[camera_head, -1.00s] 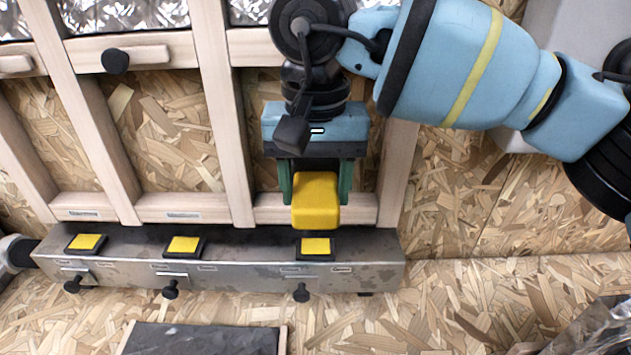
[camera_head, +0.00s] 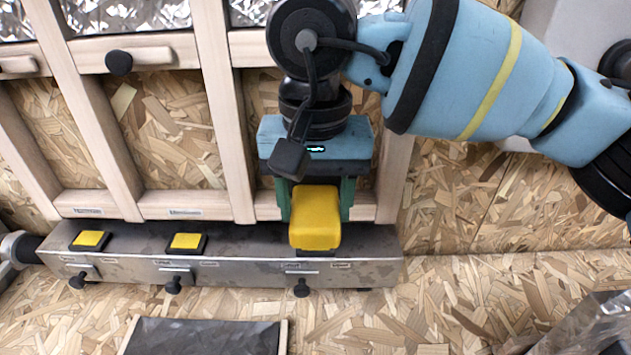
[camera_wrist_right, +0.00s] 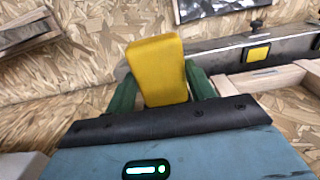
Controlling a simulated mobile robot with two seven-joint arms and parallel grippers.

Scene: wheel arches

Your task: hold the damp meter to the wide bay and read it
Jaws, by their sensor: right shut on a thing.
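The yellow damp meter (camera_head: 315,218) is between the green fingers of my right gripper (camera_head: 317,198), which is shut on it. The meter also shows in the right wrist view (camera_wrist_right: 158,70), between the same fingers (camera_wrist_right: 162,92). In the head view it stands in front of the rightmost bay (camera_head: 262,100) and overlaps the metal ledge, hiding that ledge's right pad. The middle bay (camera_head: 170,135) and left bay (camera_head: 55,135) are empty, with bare chipboard backs. The rightmost bay looks widest, but my arm covers much of it. No reading shows on the meter. My left gripper is out of view.
A metal ledge (camera_head: 225,272) with black knobs runs below the bays. Two yellow pads, left (camera_head: 90,240) and middle (camera_head: 186,242), show on it. Pale wooden studs (camera_head: 222,110) divide the bays. A dark panel (camera_head: 205,337) lies in front.

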